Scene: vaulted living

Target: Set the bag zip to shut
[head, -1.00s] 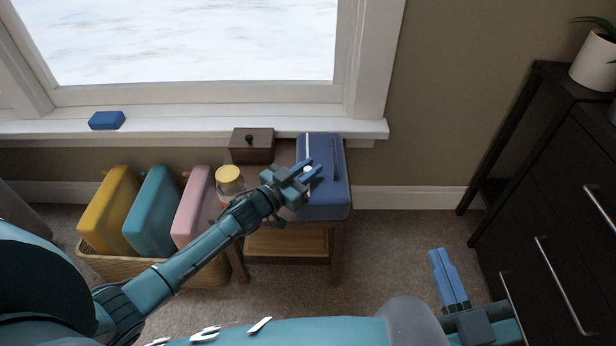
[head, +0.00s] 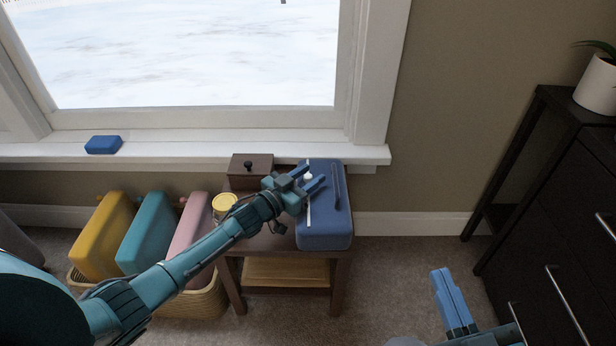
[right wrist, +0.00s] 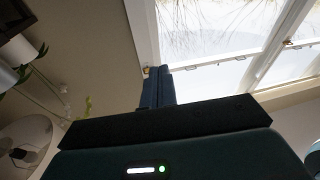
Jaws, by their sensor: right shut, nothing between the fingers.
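The blue bag (head: 325,237) lies on the small wooden table. A pale strip, seemingly the zip track (head: 309,217), runs along its top, and a dark handle (head: 337,190) lies to the right of it. A small white knob, seemingly the zip pull (head: 308,177), is near the end by the window. My left gripper (head: 309,178) is over the bag with its fingers apart, one on each side of the knob. Contact cannot be told. My right gripper (head: 450,296) is shut and empty, low at the right. Its fingers show in the right wrist view (right wrist: 157,88).
The table (head: 286,240) also holds a dark box (head: 250,174) and a yellow-lidded jar (head: 224,203). A basket (head: 205,302) of coloured binders stands left. A blue block (head: 104,145) is on the sill. A dark dresser (head: 560,220) stands right. Carpet between is clear.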

